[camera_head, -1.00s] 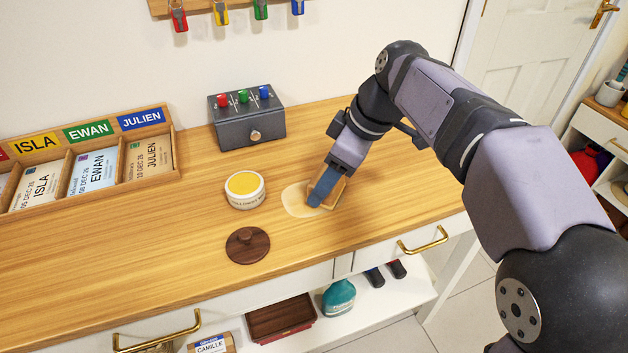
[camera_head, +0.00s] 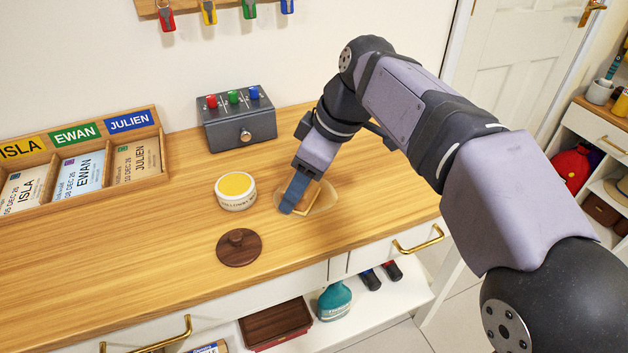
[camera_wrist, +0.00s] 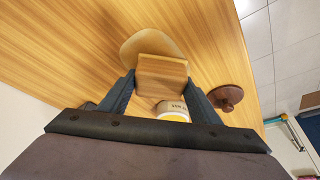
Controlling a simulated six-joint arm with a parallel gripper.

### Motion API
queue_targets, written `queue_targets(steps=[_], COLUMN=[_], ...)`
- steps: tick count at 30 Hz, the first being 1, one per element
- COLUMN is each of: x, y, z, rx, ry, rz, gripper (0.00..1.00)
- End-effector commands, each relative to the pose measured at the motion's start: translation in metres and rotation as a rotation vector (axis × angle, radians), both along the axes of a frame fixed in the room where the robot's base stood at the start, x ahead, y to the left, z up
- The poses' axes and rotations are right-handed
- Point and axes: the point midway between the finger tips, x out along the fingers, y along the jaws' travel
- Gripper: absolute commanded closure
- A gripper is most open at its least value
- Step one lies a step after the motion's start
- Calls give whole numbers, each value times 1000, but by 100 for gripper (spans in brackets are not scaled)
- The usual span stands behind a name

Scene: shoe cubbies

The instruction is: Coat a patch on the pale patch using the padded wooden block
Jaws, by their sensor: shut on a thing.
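The pale patch (camera_head: 325,199) is a rounded light area on the wooden worktop, partly hidden by my gripper; it also shows in the wrist view (camera_wrist: 150,42). My gripper (camera_head: 296,198) points down over it, its blue fingers shut on the padded wooden block (camera_head: 308,203). The block sits low at the patch and appears to rest on it. In the wrist view the block (camera_wrist: 162,72) is between both fingers, overlapping the patch's edge. Its padded underside is hidden. An open white tub (camera_head: 236,199) of yellow paste stands left of the gripper.
A dark wooden knobbed lid (camera_head: 239,250) lies in front of the tub. A grey box (camera_head: 238,132) with coloured knobs stands behind. A name-card rack (camera_head: 90,165) is at the left. The worktop's front edge (camera_head: 370,248) is near; bare wood lies between rack and tub.

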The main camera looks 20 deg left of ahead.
Motion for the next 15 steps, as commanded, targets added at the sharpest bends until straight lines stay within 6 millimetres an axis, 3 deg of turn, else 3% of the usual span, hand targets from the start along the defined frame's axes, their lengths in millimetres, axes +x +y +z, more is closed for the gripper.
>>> queue_targets(steps=[15], x=[-33], y=[34], z=[-1], rx=[0], ry=[-1], rz=[2], gripper=[64])
